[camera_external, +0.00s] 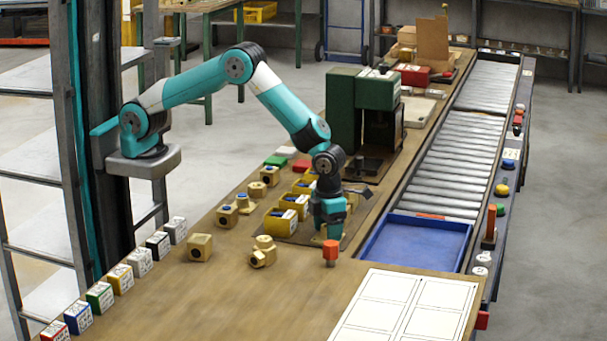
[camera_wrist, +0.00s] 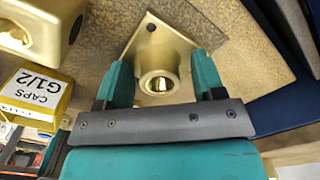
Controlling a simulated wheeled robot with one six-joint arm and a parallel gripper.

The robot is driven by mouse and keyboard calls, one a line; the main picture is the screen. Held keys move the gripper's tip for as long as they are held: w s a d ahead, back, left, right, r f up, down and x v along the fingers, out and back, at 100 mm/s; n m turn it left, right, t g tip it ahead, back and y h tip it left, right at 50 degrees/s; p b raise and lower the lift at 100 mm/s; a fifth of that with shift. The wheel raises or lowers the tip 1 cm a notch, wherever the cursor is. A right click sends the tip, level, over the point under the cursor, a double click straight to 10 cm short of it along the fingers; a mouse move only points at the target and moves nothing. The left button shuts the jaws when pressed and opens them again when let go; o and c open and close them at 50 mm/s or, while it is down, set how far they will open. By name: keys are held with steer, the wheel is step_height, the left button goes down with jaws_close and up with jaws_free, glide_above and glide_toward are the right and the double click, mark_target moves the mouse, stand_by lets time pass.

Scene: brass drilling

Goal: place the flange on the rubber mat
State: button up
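The flange (camera_wrist: 152,44), a brass piece with a square plate, a corner hole and a round hollow boss, shows in the wrist view. My gripper (camera_wrist: 162,80) is open, with one finger on each side of the boss and a visible gap to each. The height of the fingertips above the plate is hard to judge. In the external view my gripper (camera_external: 331,232) points down beside the yellow bins, and the flange is hidden there. A dark brown sheet (camera_external: 292,239), apparently the rubber mat, lies under the bins and below my gripper.
Yellow bins (camera_external: 280,225) stand close left of my gripper; a bin labelled CAPS G1/2 (camera_wrist: 38,92) shows in the wrist view. A red-orange topped piece (camera_external: 330,249) stands in front. A blue tray (camera_external: 415,240) is at right. Brass fittings (camera_external: 200,246) lie left.

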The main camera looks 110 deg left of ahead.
step_height(320, 180, up, 12)
steer(key=r+b, duration=0.1)
steer(key=s+a+r+n, duration=0.5)
steer(key=s+a+n, duration=0.1)
steer(key=n, duration=0.2)
steer(key=s+a+r+n+y, duration=0.1)
steer(key=s+a+r+n, duration=0.1)
steer(key=s+n, duration=0.6)
steer(key=s+a+r+n+y, duration=0.1)
steer(key=s+a+n, duration=0.4)
steer(key=s+n, duration=0.4)
steer(key=s+a+r+n+y, duration=0.2)
steer(key=s+a+n, duration=0.1)
steer(key=s+n, duration=0.6)
steer(key=s, duration=0.4)
steer(key=shift+a+r, duration=0.3)
steer(key=shift+a, duration=0.1)
